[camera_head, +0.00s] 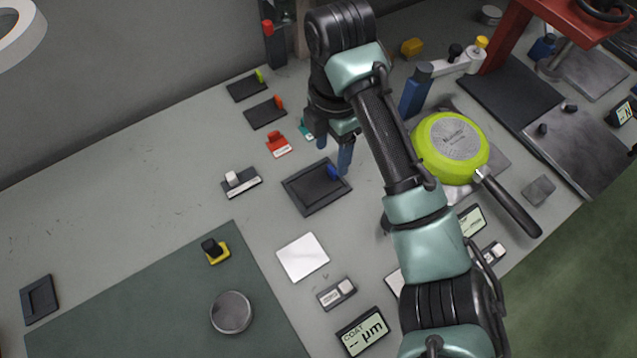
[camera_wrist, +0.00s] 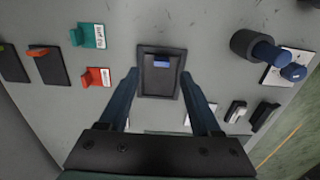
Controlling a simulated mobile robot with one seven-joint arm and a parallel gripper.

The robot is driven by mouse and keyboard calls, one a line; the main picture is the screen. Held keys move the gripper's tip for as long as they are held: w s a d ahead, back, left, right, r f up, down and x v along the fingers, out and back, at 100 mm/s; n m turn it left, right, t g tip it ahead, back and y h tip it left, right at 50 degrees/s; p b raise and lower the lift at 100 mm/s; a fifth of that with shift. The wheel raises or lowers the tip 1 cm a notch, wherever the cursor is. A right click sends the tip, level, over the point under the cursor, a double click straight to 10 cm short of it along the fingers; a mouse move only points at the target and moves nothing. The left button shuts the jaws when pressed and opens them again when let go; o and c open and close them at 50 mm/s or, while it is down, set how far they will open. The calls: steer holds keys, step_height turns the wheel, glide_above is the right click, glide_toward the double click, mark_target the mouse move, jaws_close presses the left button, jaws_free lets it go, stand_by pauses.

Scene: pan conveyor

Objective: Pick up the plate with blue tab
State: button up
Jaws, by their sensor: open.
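The plate with the blue tab (camera_head: 309,192) is a dark, square, framed plate lying flat on the grey bench. Its blue tab (camera_head: 333,172) stands at its upper right edge in the head view. In the wrist view the plate (camera_wrist: 159,84) lies ahead, between the lines of my two fingers, with the tab (camera_wrist: 161,62) near its far edge. My gripper (camera_head: 333,155) is open with blue fingers and points down over the tab side of the plate. In the wrist view my gripper (camera_wrist: 163,85) has nothing between its fingers. I cannot tell the exact height above the plate.
A red tab block (camera_head: 278,146) and dark plates with orange (camera_head: 265,112) and green (camera_head: 246,87) tabs lie up-left. A white square (camera_head: 302,257) lies below the plate. A green pan (camera_head: 450,147) and a blue cylinder (camera_head: 415,90) stand right. The bench at left is mostly clear.

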mark_target(333, 169)
steer(key=f, duration=0.5)
steer(key=shift+d+f, duration=0.1)
steer(key=shift+d, duration=0.1)
jaws_close()
